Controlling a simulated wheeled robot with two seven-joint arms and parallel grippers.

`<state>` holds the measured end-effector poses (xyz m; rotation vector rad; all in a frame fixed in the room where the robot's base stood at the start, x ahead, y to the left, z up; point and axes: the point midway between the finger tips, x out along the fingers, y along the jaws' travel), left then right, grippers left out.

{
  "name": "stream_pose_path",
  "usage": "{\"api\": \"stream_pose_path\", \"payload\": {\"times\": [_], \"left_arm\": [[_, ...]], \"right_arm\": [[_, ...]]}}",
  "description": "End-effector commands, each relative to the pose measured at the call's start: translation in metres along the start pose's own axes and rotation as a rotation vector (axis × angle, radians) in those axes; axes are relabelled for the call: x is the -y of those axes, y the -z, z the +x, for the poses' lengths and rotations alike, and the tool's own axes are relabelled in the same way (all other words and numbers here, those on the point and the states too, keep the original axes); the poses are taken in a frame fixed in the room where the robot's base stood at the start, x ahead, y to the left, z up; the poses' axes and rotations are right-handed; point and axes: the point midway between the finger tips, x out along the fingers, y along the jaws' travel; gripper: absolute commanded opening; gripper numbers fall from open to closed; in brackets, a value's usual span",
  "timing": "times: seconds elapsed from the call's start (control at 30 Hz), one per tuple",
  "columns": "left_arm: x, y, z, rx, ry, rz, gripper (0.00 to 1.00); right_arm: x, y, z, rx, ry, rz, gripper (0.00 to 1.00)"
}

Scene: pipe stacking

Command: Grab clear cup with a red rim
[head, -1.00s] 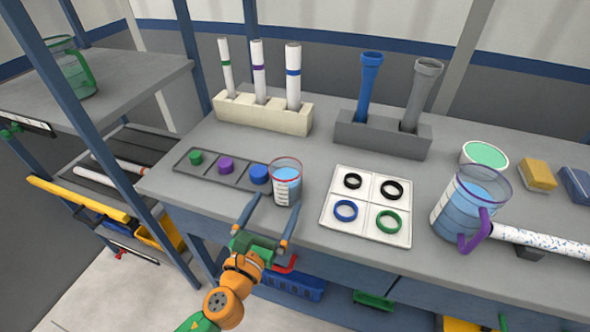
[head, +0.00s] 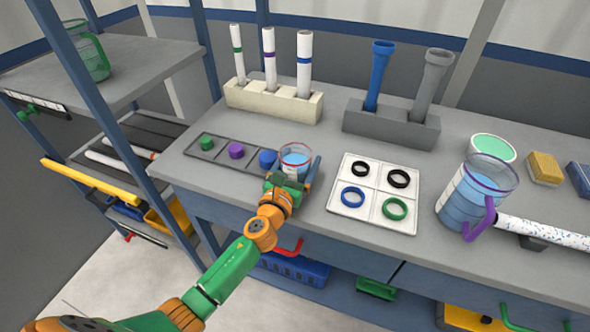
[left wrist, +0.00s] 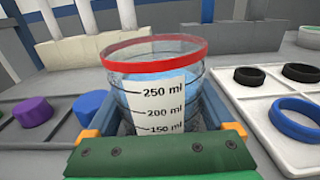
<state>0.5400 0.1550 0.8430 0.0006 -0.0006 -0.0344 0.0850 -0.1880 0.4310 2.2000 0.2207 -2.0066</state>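The clear cup with a red rim (head: 295,157) stands upright near the front edge of the grey table, with blue liquid inside. In the left wrist view, the cup (left wrist: 155,75) fills the middle, its volume marks facing the camera. My left gripper (head: 296,170) is open, with one finger on each side of the cup. The blue-grey fingers reach along the cup's lower part; the gripper's green body hides its base. Whether either finger touches the cup is hard to tell. My right gripper is not in view.
A tray with green, purple and blue caps (head: 236,151) lies close left. A white tray of rings (head: 375,192) lies close right. A larger pitcher with a purple handle (head: 470,200) stands farther right. Pipe holders (head: 272,101) (head: 390,124) stand behind.

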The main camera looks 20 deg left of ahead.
Motion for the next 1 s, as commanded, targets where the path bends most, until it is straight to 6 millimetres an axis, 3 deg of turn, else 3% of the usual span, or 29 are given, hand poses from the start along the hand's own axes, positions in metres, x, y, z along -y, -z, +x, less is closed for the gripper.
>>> {"api": "stream_pose_path", "payload": {"times": [0.03, 0.13, 0.17, 0.57, 0.8, 1.0], "left_arm": [[0.0, 0.0, 0.0, 0.0, 0.0, 0.0, 0.46], [0.0, 0.0, 0.0, 0.0, 0.0, 0.0, 0.19], [0.0, -0.001, 0.0, 0.001, 0.0, 0.0, 0.15], [0.0, -0.009, 0.0, 0.002, 0.001, 0.0, 0.14], [-0.001, -0.038, 0.0, 0.002, 0.0, 0.001, 0.14], [0.001, -0.062, -0.022, 0.001, 0.001, 0.0, 0.14]], "right_arm": [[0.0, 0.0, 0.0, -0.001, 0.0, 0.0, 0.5], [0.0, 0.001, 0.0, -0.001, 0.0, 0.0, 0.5], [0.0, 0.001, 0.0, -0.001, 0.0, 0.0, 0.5], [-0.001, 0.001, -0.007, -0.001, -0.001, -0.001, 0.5], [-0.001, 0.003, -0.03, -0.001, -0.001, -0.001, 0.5], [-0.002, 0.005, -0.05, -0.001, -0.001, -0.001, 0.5]]}}
